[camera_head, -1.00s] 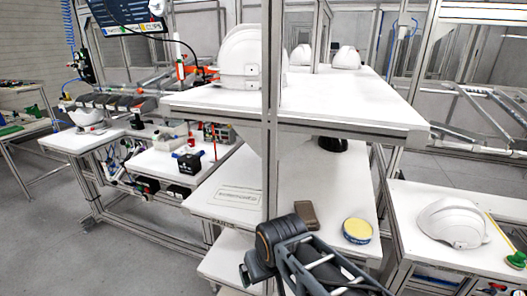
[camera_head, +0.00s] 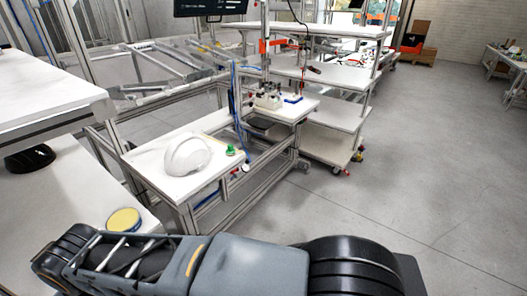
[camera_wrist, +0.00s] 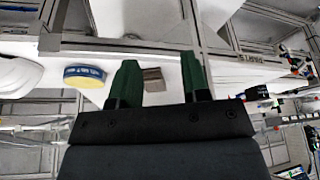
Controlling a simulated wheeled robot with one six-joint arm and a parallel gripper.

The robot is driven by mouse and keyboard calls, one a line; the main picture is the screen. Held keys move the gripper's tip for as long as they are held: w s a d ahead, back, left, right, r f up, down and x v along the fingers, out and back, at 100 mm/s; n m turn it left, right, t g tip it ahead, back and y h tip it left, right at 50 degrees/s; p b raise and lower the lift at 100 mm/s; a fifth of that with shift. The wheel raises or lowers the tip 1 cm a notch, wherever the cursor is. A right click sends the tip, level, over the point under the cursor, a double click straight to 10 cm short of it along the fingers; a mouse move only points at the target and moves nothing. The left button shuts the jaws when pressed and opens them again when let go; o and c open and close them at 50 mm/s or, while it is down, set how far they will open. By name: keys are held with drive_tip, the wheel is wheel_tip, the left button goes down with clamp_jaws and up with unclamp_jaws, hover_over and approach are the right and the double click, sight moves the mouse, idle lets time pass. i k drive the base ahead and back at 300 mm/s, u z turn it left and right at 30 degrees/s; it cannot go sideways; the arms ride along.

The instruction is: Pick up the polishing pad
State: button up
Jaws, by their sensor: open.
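The polishing pad looks to be a round disc with a yellow top and a blue rim. In the head view the pad (camera_head: 124,221) lies on a white shelf (camera_head: 75,200) at the lower left, just beyond my arm. In the wrist view the pad (camera_wrist: 84,76) is left of my gripper (camera_wrist: 157,72), apart from it. My gripper's two green fingers are spread and hold nothing. A brown block (camera_wrist: 153,80) shows in the gap between them, farther off. I cannot make out my gripper in the head view.
A white helmet shell (camera_head: 187,156) and a green object (camera_head: 230,150) are on a white table (camera_head: 160,152) right of the pad. An upper white tabletop (camera_head: 45,90) overhangs the shelf, with a black object (camera_head: 30,159) beneath it. Open floor (camera_head: 430,170) lies to the right.

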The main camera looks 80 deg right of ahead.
sight(231, 152)
drive_tip(key=z, duration=3.1)
drive_tip(key=i, duration=0.15)
drive_tip(key=z, duration=0.15)
